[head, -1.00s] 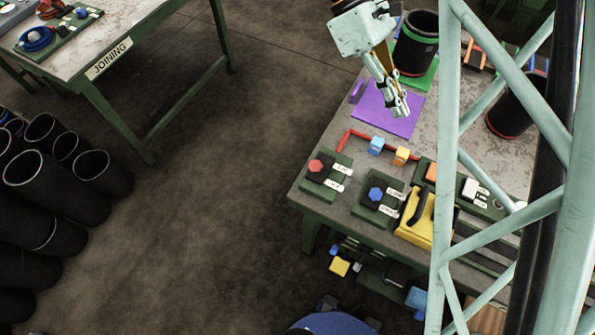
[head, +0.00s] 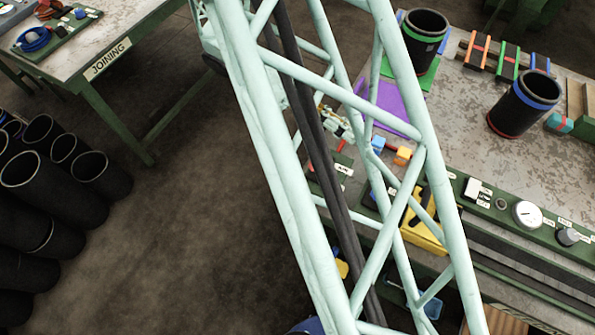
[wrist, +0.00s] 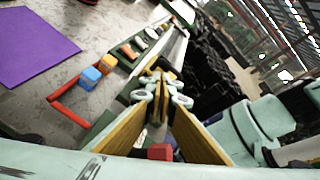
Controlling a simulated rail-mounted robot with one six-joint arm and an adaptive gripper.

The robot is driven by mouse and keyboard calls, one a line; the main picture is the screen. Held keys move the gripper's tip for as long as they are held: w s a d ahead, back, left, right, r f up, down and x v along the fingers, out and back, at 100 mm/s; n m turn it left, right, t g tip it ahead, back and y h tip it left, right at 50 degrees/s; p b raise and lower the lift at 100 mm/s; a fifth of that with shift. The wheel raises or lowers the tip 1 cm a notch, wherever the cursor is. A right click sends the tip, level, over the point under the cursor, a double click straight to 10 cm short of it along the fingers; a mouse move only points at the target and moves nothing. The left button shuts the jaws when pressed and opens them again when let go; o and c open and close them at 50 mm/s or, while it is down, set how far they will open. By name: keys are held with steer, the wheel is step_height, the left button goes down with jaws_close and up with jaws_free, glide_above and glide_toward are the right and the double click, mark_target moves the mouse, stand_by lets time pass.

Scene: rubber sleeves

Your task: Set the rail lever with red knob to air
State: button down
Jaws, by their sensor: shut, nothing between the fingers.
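The red knob (wrist: 160,152) shows low in the wrist view, partly hidden by my gripper. In the head view my lattice arm hides the knob, and only part of its green panel with a white label (head: 344,169) shows. I cannot read the label or tell the lever's setting. My gripper (head: 345,134) is over the bench's left edge, largely behind the arm lattice. In the wrist view my gripper (wrist: 157,85) has its fingers together and empty. I cannot tell whether it touches the lever.
A red bar (wrist: 68,112), a blue block (wrist: 90,76) and an orange block (wrist: 108,63) lie close by. A purple sheet (head: 392,104) is behind them. A yellow box (head: 424,226) and gauge panel (head: 527,214) stand right. Black sleeves (head: 75,205) stack on the floor.

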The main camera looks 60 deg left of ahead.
steer(key=s+a+f+n+t+y, duration=0.2)
steer(key=s+f+n+t, duration=0.5)
steer(key=s, duration=0.5)
steer(key=s+a+f+n+t+y, duration=0.2)
steer(key=s+a+f+n+t, duration=0.2)
steer(key=s, duration=0.9)
step_height(320, 180, down, 3)
steer(key=n+t, duration=0.2)
steer(key=n, duration=0.2)
steer(key=shift+a+t+b, duration=0.2)
steer(key=shift+t+b, duration=0.2)
steer(key=shift+s, duration=0.1)
steer(key=shift+b+x, duration=0.65)
steer(key=shift+x, duration=6.35)
steer(key=shift+f+n+y, duration=0.1)
steer(key=shift+n+y, duration=0.2)
steer(key=shift+y, duration=0.1)
steer(key=shift+a+n+p, duration=0.1)
steer(key=shift+n+p, duration=0.3)
steer(key=shift+p, duration=0.1)
